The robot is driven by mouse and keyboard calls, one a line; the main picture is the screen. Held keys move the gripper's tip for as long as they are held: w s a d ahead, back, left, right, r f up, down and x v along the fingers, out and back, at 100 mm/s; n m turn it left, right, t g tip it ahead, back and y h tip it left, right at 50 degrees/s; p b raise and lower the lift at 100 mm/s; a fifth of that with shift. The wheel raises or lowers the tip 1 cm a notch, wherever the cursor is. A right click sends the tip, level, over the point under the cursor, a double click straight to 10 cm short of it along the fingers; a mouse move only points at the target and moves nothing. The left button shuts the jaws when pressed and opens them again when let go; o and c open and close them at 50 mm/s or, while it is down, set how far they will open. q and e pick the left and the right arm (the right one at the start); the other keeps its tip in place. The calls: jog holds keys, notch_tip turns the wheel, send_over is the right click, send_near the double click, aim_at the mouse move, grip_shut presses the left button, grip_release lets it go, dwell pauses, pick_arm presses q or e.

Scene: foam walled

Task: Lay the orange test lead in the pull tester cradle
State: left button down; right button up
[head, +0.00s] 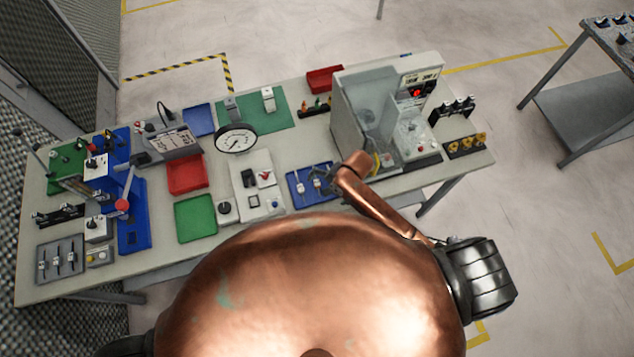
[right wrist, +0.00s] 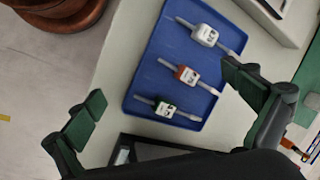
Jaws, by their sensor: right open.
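Each has a small body with a thin light shaft at both ends. The tray (head: 318,193) also shows in the head view, where my right gripper (head: 325,173) is over its right side and partly hides it. In the right wrist view my right gripper (right wrist: 165,99) is open, its green-padded fingers apart and empty, with the orange lead beyond the gap. My left gripper is out of view. I cannot tell which fixture is the pull tester cradle.
A tall grey machine (head: 350,115) with a red light stands just right of the tray. A pale board (head: 250,180) lies left of it, then red (head: 187,173) and green (head: 196,217) trays. A dial gauge (head: 235,140) stands behind. Blue lever fixtures (head: 133,228) crowd the left end.

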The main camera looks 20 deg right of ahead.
aim_at(317, 180)
jog(key=w+m, duration=0.1)
jog(key=w+a+r+m, duration=0.1)
jog(key=w+r+m+g, duration=0.1)
jog(key=shift+w+a+m, duration=0.35)
jog(key=shift+w+m, duration=0.05)
jog(key=w+m, duration=0.1)
jog(key=r+m, duration=0.1)
jog(key=w+m+h+p, duration=0.1)
jog(key=m, duration=0.1)
jog(key=shift+w+d+r+g, duration=0.25)
jog(key=shift+w+r+g, duration=0.1)
jog(key=shift+r+g, duration=0.05)
jog(key=shift+w+d+f+m+h, duration=0.1)
jog(key=shift+w+f+m+h, duration=0.15)
jog(key=shift+m, duration=0.55)
jog(key=f, duration=0.2)
jog(key=f+p, duration=0.1)
jog(key=f, duration=0.1)
jog(key=a+f, duration=0.1)
jog(key=f, duration=0.2)
jog(key=shift+r, duration=0.1)
jog(key=shift+d, duration=0.1)
